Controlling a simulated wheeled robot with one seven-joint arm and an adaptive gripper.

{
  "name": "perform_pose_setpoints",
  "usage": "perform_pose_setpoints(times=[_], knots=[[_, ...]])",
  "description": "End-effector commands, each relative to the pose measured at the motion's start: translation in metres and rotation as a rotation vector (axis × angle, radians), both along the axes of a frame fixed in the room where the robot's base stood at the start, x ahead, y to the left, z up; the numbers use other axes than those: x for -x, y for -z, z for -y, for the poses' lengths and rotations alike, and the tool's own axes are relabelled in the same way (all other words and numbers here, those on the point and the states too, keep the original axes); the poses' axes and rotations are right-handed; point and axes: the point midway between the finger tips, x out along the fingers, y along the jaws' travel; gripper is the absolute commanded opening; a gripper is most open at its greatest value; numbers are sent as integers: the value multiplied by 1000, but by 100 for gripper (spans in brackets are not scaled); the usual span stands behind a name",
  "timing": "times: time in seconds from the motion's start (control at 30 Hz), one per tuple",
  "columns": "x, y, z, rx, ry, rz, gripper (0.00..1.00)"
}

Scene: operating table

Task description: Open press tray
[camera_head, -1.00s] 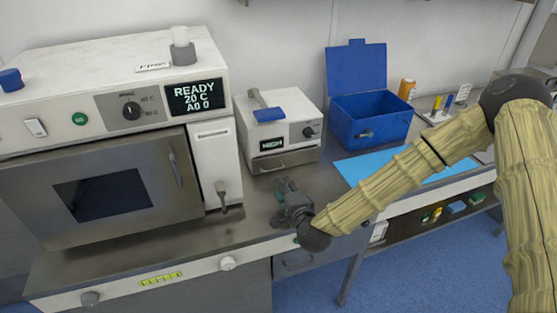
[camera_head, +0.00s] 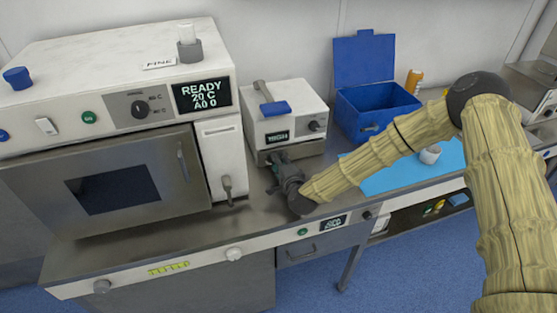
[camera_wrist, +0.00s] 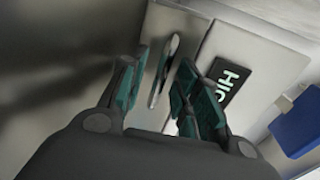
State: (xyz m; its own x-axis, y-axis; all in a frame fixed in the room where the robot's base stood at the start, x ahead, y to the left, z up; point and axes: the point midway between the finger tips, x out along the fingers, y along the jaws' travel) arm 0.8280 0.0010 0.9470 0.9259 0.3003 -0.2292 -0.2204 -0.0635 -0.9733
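The press (camera_head: 286,112) is a small white box with a blue-ended lever on top and a dark display. Its metal tray front (camera_head: 306,150) runs along the bottom and looks closed. My gripper (camera_head: 278,160) is in front of the tray's left part and hides the tray handle in the head view. In the wrist view, the metal bar handle (camera_wrist: 163,70) lies between the teal fingers of my open gripper (camera_wrist: 160,78). Gaps show beside the bar; I cannot tell whether either finger touches it.
A white oven-like unit (camera_head: 222,150) stands close on the left. An open blue box (camera_head: 376,110) and a blue mat (camera_head: 400,177) are to the right. A white cup (camera_head: 430,154) stands behind my arm. Bare metal counter (camera_head: 225,222) lies in front.

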Motion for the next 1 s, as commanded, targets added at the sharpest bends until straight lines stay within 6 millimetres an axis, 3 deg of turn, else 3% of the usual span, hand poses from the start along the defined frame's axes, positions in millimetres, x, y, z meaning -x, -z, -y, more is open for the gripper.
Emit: perform_pose_setpoints(times=[0.37, 0.57, 0.87, 1.0], knots=[[-5, 1, -4, -1, -3, 0, 32], [-5, 1, -4, 0, -2, 0, 0], [-4, 2, -5, -1, -5, 0, 0], [6, 4, -16, -1, -22, -1, 0]])
